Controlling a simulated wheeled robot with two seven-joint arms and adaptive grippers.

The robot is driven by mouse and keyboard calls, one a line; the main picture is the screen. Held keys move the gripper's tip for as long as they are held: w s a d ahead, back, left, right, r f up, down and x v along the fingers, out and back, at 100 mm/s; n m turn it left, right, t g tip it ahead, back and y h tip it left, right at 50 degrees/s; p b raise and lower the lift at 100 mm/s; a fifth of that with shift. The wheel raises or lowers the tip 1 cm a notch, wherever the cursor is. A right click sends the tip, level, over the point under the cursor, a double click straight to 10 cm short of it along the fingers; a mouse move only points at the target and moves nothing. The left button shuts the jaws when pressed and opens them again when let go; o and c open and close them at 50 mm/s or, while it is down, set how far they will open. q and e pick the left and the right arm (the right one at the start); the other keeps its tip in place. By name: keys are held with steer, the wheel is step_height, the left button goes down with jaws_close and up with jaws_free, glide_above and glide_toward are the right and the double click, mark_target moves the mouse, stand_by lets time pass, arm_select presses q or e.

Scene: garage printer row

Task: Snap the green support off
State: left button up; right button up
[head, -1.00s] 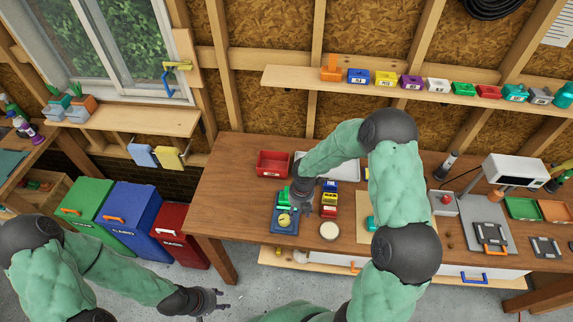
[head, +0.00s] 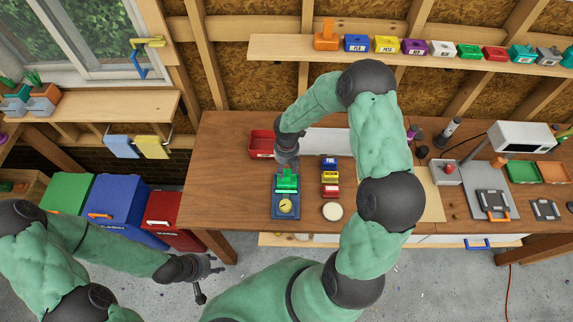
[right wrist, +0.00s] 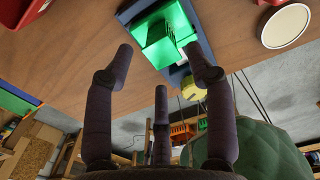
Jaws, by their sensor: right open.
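The green support (head: 287,181) sits on the upper part of a dark blue base (head: 286,212) on the workbench. A round yellow piece (head: 286,206) is on the same base, nearer the front edge. In the right wrist view the green support (right wrist: 167,35) shows ribbed walls, just beyond the fingertips. My right gripper (head: 287,168) is above the green support, pointing down, and its fingers are spread and empty in the right wrist view (right wrist: 165,70). Whether a finger touches the support cannot be told. My left gripper (head: 208,268) hangs off the bench over the floor at lower left; its jaws are small here.
A red bin (head: 262,144) stands behind the base. Small blue, yellow and red boxes (head: 330,177) and a round pale disc (head: 333,211) lie to its right. A wooden shelf (head: 270,48) with small labelled boxes is above. The bench left of the base is clear.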

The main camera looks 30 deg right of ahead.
mark_target(287, 173)
step_height(287, 173, down, 7)
steer(key=b, duration=0.5)
steer(key=shift+s+r, duration=0.15)
jaws_close()
jaws_free()
